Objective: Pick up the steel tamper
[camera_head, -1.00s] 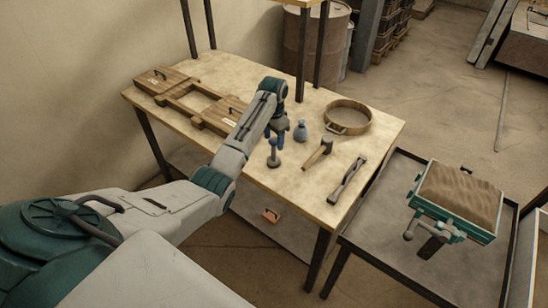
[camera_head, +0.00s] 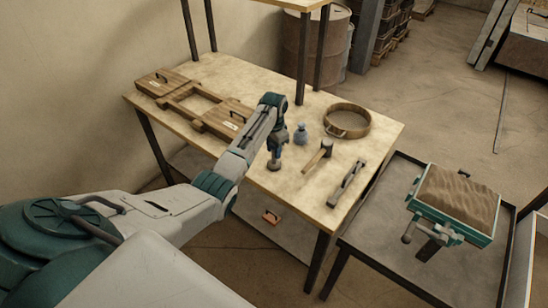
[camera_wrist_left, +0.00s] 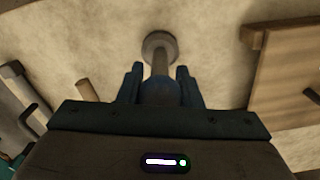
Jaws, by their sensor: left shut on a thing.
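The steel tamper (camera_head: 274,165) is a short grey tool with a round disc foot, upright near the front edge of the wooden table (camera_head: 290,185). My left gripper (camera_head: 276,151) is over it from above and shut on its upper part. In the left wrist view the tamper's disc and shaft (camera_wrist_left: 160,66) show beyond the fingers, and the two fingers (camera_wrist_left: 160,88) flank its thicker upper part. The disc appears to rest on the tabletop. The tamper's top is mostly hidden by the gripper. My right gripper is not in view.
Wooden frames (camera_head: 190,98) lie at left. A sand-filled box (camera_head: 455,195) stands on a lower cart.

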